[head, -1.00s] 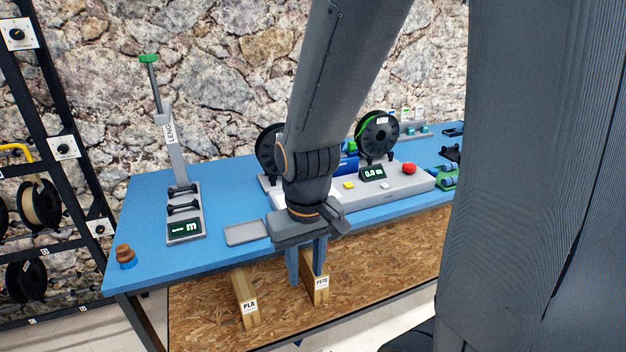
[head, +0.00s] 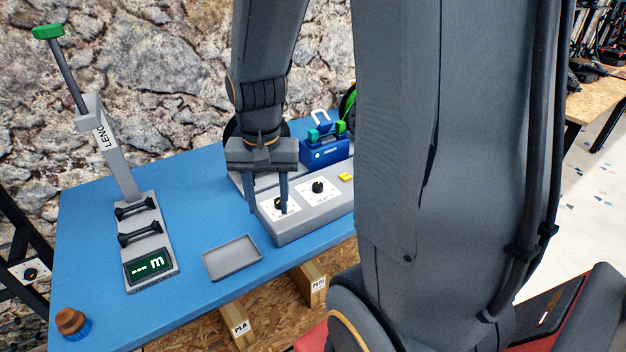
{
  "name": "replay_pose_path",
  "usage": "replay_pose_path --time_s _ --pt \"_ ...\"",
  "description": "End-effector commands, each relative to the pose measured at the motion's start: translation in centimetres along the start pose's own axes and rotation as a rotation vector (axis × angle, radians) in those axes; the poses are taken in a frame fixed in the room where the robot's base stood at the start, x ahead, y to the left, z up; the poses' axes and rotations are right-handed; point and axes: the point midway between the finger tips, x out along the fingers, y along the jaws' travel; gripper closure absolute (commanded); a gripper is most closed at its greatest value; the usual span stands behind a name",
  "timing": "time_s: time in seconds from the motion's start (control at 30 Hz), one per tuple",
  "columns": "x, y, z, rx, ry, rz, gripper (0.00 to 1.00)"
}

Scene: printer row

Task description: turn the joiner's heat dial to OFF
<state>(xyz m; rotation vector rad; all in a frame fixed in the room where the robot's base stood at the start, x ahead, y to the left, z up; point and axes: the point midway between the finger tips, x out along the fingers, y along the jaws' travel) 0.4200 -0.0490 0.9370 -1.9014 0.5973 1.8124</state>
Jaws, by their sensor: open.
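The joiner is a grey box (head: 322,211) on the blue bench, with two black dials on white plates on its sloped front. The left dial (head: 280,202) is partly hidden behind a finger of my gripper. The right dial (head: 318,187) is in plain view. The lettering on both plates is too small to read, so I cannot tell which dial is the heat dial or its setting. My gripper (head: 268,211) points down, open, at the left end of the joiner. Its right finger is in front of the left dial. I cannot tell whether it touches.
A blue unit with a green part (head: 325,151) stands behind the dials. A yellow button (head: 346,177) is right of them. A grey tray (head: 232,258) lies in front, left of the joiner. A length gauge (head: 150,240) with a tall lever stands further left. A brown-topped knob (head: 72,323) is at the near corner.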

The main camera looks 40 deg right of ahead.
Motion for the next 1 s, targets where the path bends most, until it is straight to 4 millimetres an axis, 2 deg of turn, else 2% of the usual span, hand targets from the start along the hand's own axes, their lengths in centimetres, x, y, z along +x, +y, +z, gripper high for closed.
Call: replay_pose_path --time_s 0.03,0.2,0.4,0.5,0.6,0.77,0.87,1.0 --pt "0.5 0.7 -2.2 0.163 -0.002 0.003 0.57" --pt "0.8 3.3 -8.2 0.723 -0.009 0.017 0.57" --pt "1.0 7.2 -14.0 1.317 -0.012 0.035 0.57" --pt "1.0 8.9 -15.9 1.533 -0.011 0.042 0.57" --pt "1.0 10.1 -17.1 1.68 -0.01 0.048 0.57" --pt "1.3 10.9 -17.8 1.78 -0.011 0.053 0.57" --pt "2.2 10.9 -17.8 1.788 -0.012 0.055 0.57" --pt "4.4 10.9 -17.6 1.786 -0.012 0.056 0.57"
